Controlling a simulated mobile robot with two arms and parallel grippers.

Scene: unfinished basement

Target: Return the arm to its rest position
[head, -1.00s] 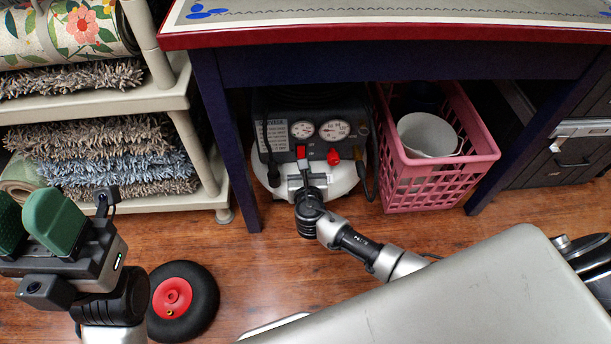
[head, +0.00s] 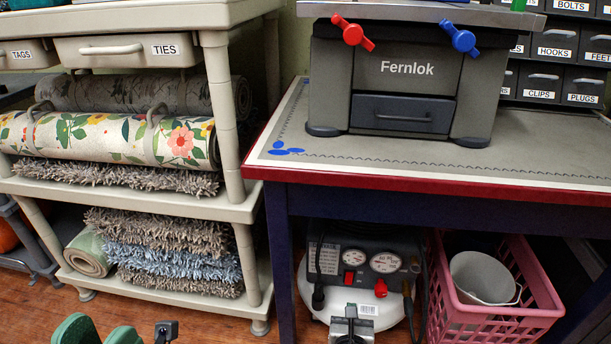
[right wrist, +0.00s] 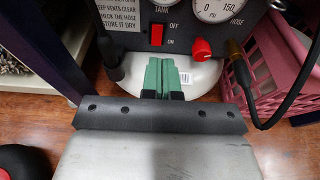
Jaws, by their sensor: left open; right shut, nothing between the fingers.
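My left gripper (head: 98,332) shows at the bottom left edge of the head view. Its two green fingers stand apart with nothing between them, and the rest of that arm is out of frame. My right gripper (right wrist: 167,78) is low in front of the air compressor (head: 375,258). In the right wrist view its green fingers are together and hold nothing. They point at the white tank, below the red switch; I cannot tell whether they touch it.
A blue-legged table (head: 262,172) with a red edge stands over the compressor and bears a grey Fernlok unit (head: 400,85). A pink basket (head: 500,325) holding a white bucket (head: 484,280) is right of the compressor. A beige shelf (head: 235,205) with rugs stands left.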

